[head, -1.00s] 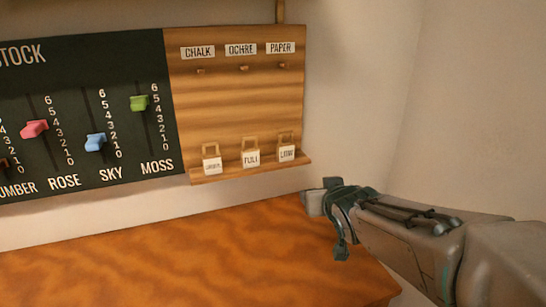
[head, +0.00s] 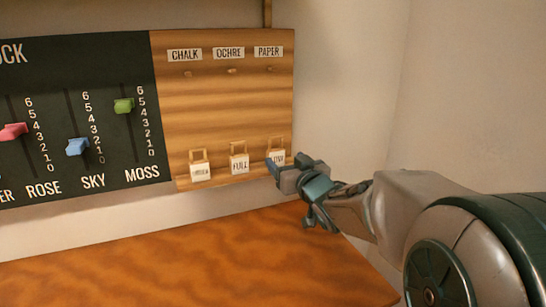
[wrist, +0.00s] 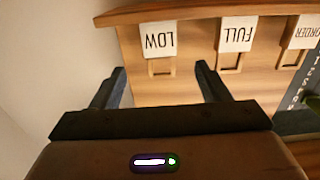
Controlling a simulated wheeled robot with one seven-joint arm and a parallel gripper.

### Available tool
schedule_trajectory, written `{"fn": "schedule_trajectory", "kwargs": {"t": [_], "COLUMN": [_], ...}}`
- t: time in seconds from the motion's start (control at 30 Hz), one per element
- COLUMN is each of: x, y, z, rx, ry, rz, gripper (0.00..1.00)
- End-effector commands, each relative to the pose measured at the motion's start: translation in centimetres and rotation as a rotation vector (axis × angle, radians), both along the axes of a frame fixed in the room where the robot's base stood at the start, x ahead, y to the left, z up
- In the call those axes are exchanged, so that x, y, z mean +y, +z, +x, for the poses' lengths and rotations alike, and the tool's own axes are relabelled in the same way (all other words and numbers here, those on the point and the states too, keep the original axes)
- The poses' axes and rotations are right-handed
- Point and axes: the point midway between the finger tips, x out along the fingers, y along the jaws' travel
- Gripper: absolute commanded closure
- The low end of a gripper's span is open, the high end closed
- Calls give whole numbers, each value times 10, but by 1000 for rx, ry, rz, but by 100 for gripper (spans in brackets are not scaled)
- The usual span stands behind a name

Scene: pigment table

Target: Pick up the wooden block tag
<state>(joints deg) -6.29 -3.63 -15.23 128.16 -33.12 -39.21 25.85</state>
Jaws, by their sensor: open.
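Three wooden block tags with white labels and looped tops stand in a row along the bottom of the wooden board (head: 222,115). They are the LOW tag (head: 278,156), the FULL tag (head: 239,163) and the ORDER tag (head: 200,172). My gripper (head: 275,170) is at the LOW tag, partly covering it in the head view. In the wrist view the labels appear upside down. There the LOW tag (wrist: 161,42) lies ahead, between the two spread fingers of my gripper (wrist: 160,70). The gripper is open and holds nothing. Contact with the tag cannot be told.
Small pegs (head: 232,71) sit under the CHALK, OCHRE and PAPER labels. A dark slider panel (head: 75,60) adjoins the board on the left. The wooden table (head: 180,260) below is bare. A plain wall (head: 345,90) is at the right.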

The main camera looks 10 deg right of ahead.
Motion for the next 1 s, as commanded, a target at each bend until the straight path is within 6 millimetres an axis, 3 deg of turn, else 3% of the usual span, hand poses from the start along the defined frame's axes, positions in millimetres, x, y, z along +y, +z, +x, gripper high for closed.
{"fn": "schedule_trajectory", "kwargs": {"t": [0.1,0.37,0.7,1.0], "x": [3,6,15,16], "y": [0,0,-2,-2], "z": [16,30,70,75], "rx": [2,1,1,0], "ry": [0,0,0,-1], "rz": [-1,0,-1,-1], "gripper": [31,31,31,31]}}
